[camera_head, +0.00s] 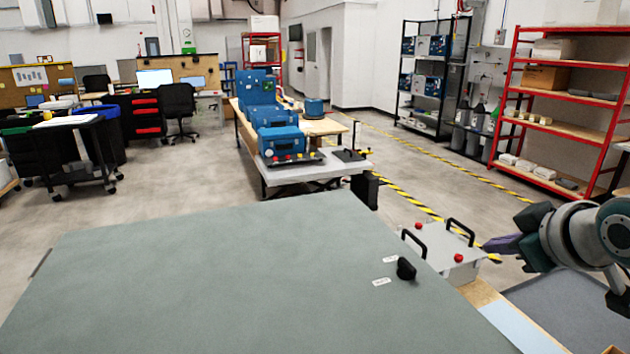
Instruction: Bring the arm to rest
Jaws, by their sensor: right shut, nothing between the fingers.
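My right arm comes in from the right edge. Its gripper (492,245) points left with its purple fingers shut and empty. In the picture it lies just right of a light grey box (443,262) with two black handles and red knobs. I cannot tell whether the fingers touch the box. My left gripper is not in view.
A large grey-green panel (230,270) fills the foreground, with a black knob (405,268) near its right edge. A table with blue analyser units (280,140) stands beyond. A red shelf rack (560,110) is at the right. Open floor lies between.

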